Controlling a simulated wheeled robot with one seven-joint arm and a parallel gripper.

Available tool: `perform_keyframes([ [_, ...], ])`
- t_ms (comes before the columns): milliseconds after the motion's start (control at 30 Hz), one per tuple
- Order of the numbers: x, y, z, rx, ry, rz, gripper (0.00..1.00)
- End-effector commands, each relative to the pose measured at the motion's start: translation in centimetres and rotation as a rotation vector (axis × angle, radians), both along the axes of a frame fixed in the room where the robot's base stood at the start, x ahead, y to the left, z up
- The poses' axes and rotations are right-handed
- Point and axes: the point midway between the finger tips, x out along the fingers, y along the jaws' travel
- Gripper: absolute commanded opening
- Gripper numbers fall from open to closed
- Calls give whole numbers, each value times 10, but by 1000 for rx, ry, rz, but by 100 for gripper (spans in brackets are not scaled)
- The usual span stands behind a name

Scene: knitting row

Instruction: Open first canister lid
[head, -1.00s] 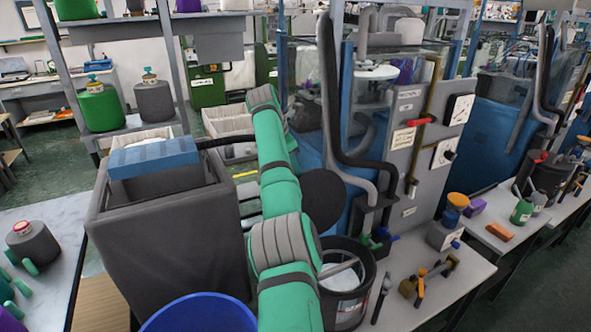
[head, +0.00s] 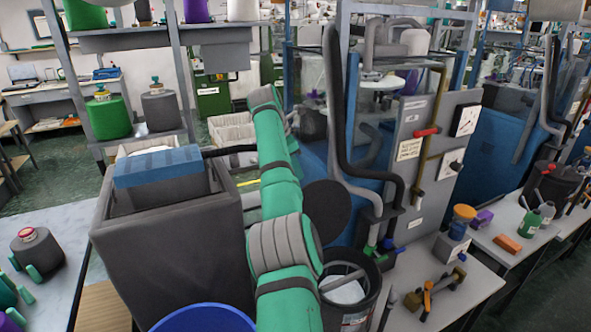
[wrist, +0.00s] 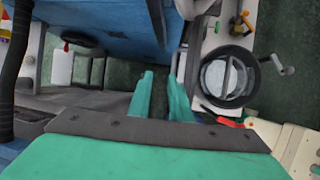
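A dark round canister (head: 372,300) stands on the near workbench, just right of my arm in the head view. My arm hides its left side. In the wrist view the canister (wrist: 228,102) shows from above, with a grey bar across its round top and a crank-like handle at its right. I cannot tell whether the lid is shut. My gripper (wrist: 163,88) shows two green fingers with a gap between them and nothing held. It is apart from the canister, which lies to its right in the wrist view. The gripper is hidden in the head view.
The grey machine panel with hoses (head: 432,150) rises behind the bench. An orange and brown tool (head: 435,292) and a small yellow-topped device (head: 455,235) stand right of the canister. A large grey bin (head: 165,255) and a blue tub (head: 205,318) are left of my arm.

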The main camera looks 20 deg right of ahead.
Motion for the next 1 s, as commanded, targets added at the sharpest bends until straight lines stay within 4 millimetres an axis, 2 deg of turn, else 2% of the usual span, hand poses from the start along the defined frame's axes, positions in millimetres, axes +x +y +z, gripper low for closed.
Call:
perform_keyframes([
  [167,-2,5,13,-1,-2,1,18],
  [600,-16,34,83,-1,-2,1,18],
  [800,-19,39,97,-1,-1,-1,18],
  [1000,-20,40,98,0,0,-1,18],
])
